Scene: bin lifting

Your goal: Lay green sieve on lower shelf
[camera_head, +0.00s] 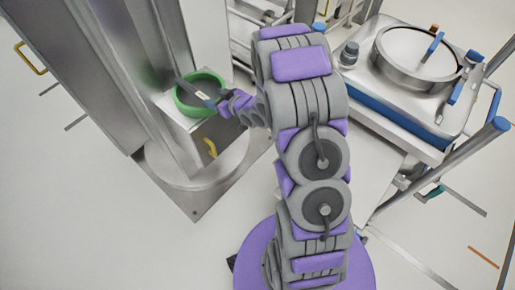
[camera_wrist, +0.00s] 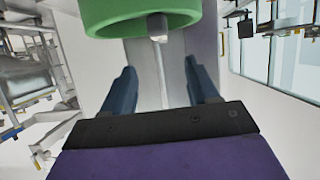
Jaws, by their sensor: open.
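The green sieve (camera_head: 180,103) is a round green ring at the steel column in the head view. It appears to rest on a small metal ledge (camera_head: 172,113); the contact is partly hidden. In the wrist view the sieve (camera_wrist: 140,18) shows at the top, with a short grey metal stub (camera_wrist: 158,27) below its rim. My gripper (camera_wrist: 160,68) is open, with its two dark blue fingers apart and nothing clearly held between them. In the head view my gripper (camera_head: 214,104) is at the sieve's right side. I cannot tell which surface is the lower shelf.
A tall steel column (camera_head: 128,75) stands on a round base beside the sieve. A yellow handle (camera_head: 210,148) is below the sieve. A metal cart (camera_head: 400,113) with a large round lidded vessel (camera_head: 415,55) stands at the right. The floor at lower left is clear.

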